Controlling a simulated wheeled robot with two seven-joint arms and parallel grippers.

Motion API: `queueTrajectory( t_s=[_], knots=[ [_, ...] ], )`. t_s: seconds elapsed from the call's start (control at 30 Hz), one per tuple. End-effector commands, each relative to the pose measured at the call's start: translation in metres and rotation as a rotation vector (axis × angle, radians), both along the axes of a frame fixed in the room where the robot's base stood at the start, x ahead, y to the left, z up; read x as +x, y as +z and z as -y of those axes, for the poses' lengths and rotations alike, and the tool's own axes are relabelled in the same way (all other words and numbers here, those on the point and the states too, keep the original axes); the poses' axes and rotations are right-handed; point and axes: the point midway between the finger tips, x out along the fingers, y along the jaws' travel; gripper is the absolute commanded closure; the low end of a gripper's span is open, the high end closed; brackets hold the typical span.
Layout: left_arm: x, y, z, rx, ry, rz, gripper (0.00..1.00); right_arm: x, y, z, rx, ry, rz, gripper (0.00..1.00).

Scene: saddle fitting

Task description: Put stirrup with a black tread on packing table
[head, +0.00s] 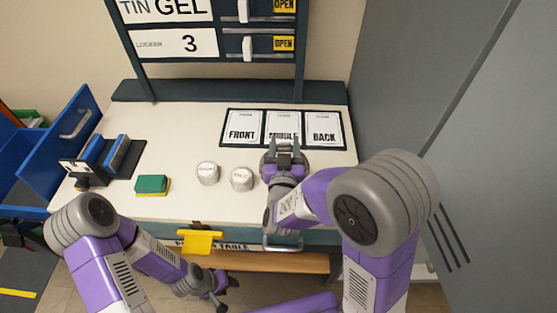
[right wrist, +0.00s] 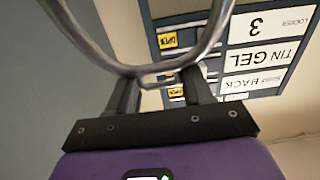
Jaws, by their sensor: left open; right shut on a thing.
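My right gripper (head: 284,146) is above the packing table (head: 190,125), in front of the FRONT, MIDDLE and BACK cards. In the right wrist view its fingers (right wrist: 158,88) are shut on the stirrup (right wrist: 97,54), a curved grey metal loop that runs out of the top of the picture. The stirrup's tread is not visible, so its colour cannot be told. In the head view the stirrup cannot be made out clearly at the gripper. My left gripper (head: 228,292) is open and empty, low in front of the table's front edge.
Two round white-topped tins (head: 207,172) and a green-yellow sponge (head: 152,185) stand on the table. A blue-and-black holder (head: 105,155) is at left, beside an open blue drawer (head: 75,123). A shelf rack (head: 215,90) rises behind; a grey cabinet (head: 440,120) bounds the right side.

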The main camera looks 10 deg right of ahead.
Motion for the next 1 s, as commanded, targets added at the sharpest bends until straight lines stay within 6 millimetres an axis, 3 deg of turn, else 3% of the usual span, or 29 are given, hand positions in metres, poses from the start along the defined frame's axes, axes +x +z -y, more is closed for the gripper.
queueTrajectory(
  t_s=[0.4,0.8,0.83,1.0],
  knots=[
    [0.0,-0.025,0.0,0.0,0.0,0.0,0.57,0.0,-0.048,0.0,-0.003,-0.001,0.002,1.0],
    [0.0,-0.028,0.0,0.0,0.0,0.0,0.57,0.0,-0.052,0.0,0.002,0.0,0.005,1.0],
    [0.0,-0.028,0.0,0.0,0.0,0.0,0.57,0.0,-0.053,0.0,0.001,0.0,0.002,0.48],
    [0.0,-0.027,0.0,0.0,0.0,0.0,0.57,0.0,-0.052,0.0,0.002,0.0,0.002,0.24]
  ],
)
